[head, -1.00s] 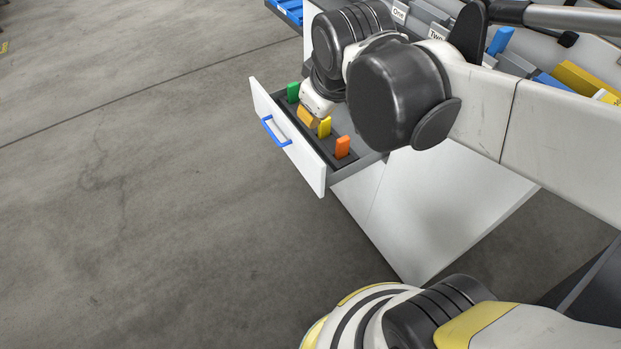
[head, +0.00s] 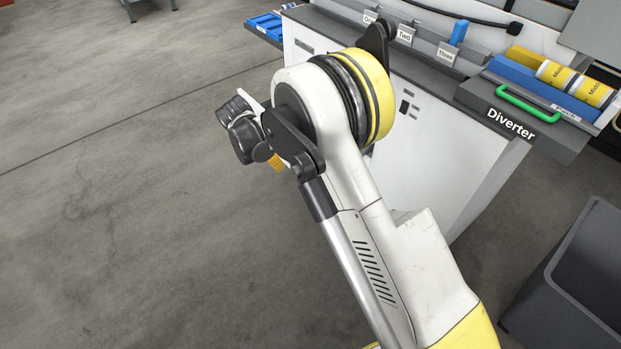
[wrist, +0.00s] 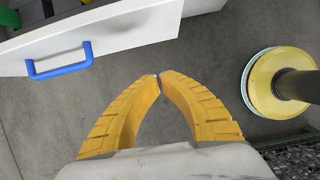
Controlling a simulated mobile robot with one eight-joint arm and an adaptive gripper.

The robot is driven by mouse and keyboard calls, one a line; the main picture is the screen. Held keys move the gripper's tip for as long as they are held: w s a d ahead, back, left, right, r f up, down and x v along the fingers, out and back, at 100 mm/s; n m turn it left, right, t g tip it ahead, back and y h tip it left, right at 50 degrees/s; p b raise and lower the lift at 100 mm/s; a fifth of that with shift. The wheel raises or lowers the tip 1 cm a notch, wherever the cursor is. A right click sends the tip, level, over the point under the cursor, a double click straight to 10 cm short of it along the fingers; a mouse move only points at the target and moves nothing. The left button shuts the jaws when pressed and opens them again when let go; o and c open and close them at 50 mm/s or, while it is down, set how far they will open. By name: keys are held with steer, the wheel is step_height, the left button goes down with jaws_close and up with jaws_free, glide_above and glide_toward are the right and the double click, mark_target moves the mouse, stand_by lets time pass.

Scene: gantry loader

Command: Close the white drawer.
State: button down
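The white drawer (wrist: 130,27) shows in the wrist view at upper left, with its white front and blue handle (wrist: 60,66). It stands open: part of its dark inside shows behind the front, with a green piece at the corner. My gripper (wrist: 159,77) has its yellow curved fingers brought together at the tips, with nothing between them. It is outside the drawer, in front of and beside the white front, apart from the handle. In the head view my gripper (head: 275,161) is mostly hidden by my arm, which also covers most or all of the drawer.
The white cabinet (head: 420,150) carries labelled slots and a diverter (head: 515,119) with a green handle (head: 527,103). A blue tray (head: 266,26) is at its far left. A dark grey bin (head: 575,285) stands at lower right. The floor to the left is clear.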

steer(key=f, duration=0.2)
steer(key=b, duration=0.5)
glide_toward(299, 175)
steer(key=shift+s+d+f, duration=0.35)
steer(key=shift+d+f, duration=0.15)
steer(key=shift+f, duration=0.2)
steer(key=shift+s+d+f, duration=0.35)
steer(key=shift+d+f, duration=0.1)
steer(key=shift+f, duration=0.25)
steer(key=shift+s+d+f, duration=0.35)
steer(key=shift+d+f, duration=0.15)
steer(key=shift+f, duration=0.2)
steer(key=w+d, duration=0.4)
steer(key=d, duration=0.2)
steer(key=w+d, duration=0.5)
steer(key=d, duration=0.2)
steer(key=w+d, duration=0.4)
steer(key=d, duration=0.2)
steer(key=shift+w+d+b, duration=0.15)
steer(key=shift+d+b, duration=0.15)
steer(key=shift+d, duration=0.1)
